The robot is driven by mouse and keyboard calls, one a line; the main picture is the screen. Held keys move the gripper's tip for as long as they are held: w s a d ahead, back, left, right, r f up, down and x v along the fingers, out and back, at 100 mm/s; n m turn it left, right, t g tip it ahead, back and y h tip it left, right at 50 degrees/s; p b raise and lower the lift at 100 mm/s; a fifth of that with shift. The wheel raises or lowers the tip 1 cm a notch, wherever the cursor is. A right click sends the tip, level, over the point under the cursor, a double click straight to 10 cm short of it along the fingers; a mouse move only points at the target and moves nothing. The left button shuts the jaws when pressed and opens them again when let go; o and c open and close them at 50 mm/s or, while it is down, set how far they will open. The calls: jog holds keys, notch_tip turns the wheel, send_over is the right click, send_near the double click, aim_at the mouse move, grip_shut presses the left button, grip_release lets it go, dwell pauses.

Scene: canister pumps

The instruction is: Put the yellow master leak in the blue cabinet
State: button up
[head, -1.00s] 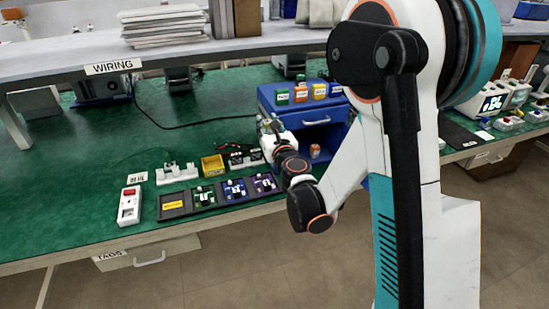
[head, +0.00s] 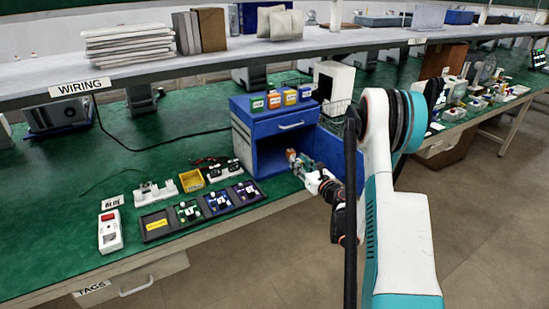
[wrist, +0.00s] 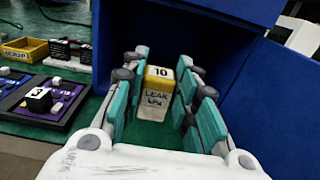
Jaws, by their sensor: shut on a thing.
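The yellow master leak (wrist: 157,88), a small yellow and white block marked "10" and "LEAK kPa", stands upright between the teal fingers of my gripper (wrist: 166,82) in the wrist view. My gripper is shut on it. In the head view my gripper (head: 302,168) is low at the front of the blue cabinet (head: 241,125). The cabinet's lower compartment is open and dark inside; its door (head: 329,148) is swung out to the right. A small orange-topped thing shows at the fingertips there; I cannot tell whether it is the leak.
Small coloured boxes (head: 274,100) stand on the cabinet. Left of it are a yellow bin (head: 192,181), a dark tray with several modules (head: 156,225) and a white box with a red top (head: 110,231). The open door bounds the right side.

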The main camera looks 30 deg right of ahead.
jog(key=w+b, duration=0.3)
jog(key=w, duration=1.6)
jog(key=f+b, duration=0.1)
jog(key=f, duration=0.3)
jog(key=f+b, duration=0.1)
jog(key=f, duration=0.2)
jog(key=shift+a+b, duration=0.35)
jog(key=shift+w+f+b, duration=0.1)
jog(key=shift+w+b, duration=0.1)
jog(key=shift+b, duration=0.1)
jog(key=o, duration=1.1)
